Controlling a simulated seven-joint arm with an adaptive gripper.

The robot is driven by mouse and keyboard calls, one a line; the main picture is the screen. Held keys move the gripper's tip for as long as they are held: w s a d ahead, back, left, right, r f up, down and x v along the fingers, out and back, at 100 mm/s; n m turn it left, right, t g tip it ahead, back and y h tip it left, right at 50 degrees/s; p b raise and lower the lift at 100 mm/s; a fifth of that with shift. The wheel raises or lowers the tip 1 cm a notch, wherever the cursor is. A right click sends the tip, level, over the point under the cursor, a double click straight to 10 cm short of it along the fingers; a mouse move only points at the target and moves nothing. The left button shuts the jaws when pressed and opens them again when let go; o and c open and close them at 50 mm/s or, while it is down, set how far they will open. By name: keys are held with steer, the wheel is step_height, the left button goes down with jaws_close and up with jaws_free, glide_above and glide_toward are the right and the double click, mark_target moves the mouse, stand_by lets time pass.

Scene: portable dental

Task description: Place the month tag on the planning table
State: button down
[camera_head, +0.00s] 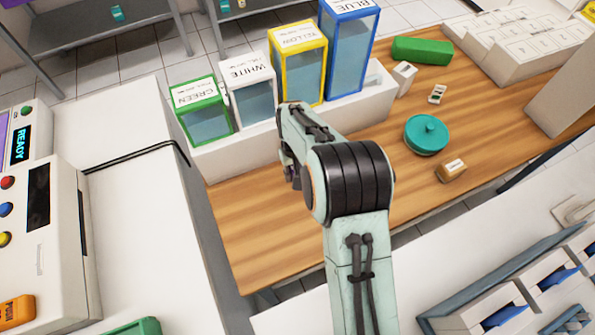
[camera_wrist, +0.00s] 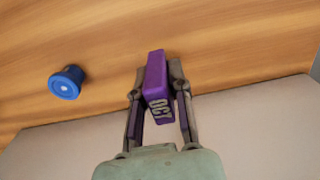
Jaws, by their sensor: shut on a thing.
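In the wrist view, my gripper (camera_wrist: 158,108) is shut on a purple month tag (camera_wrist: 156,75) marked "OCT". The tag sits between the two fingers, with its lettered end toward the camera. Behind it is a wooden tabletop (camera_wrist: 230,50), which I take to be the planning table; I cannot tell whether the tag touches it. In the head view, the wooden table (camera_head: 265,240) spans the middle, and my arm reaches over it.
A blue round piece (camera_wrist: 66,82) is left of the tag in the wrist view. In the head view, green (camera_head: 203,108), white (camera_head: 250,92), yellow (camera_head: 298,62) and blue (camera_head: 350,50) bins line the back. A teal round container (camera_head: 426,135) and a small brown block (camera_head: 451,170) stand right.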

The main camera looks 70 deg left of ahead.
steer(key=shift+f, duration=1.55)
steer(key=shift+f, duration=0.15)
steer(key=c, duration=1.1)
jaws_free()
steer(key=shift+o, duration=0.2)
step_height(320, 180, up, 12)
steer(key=shift+r, duration=0.2)
steer(key=shift+w, duration=0.1)
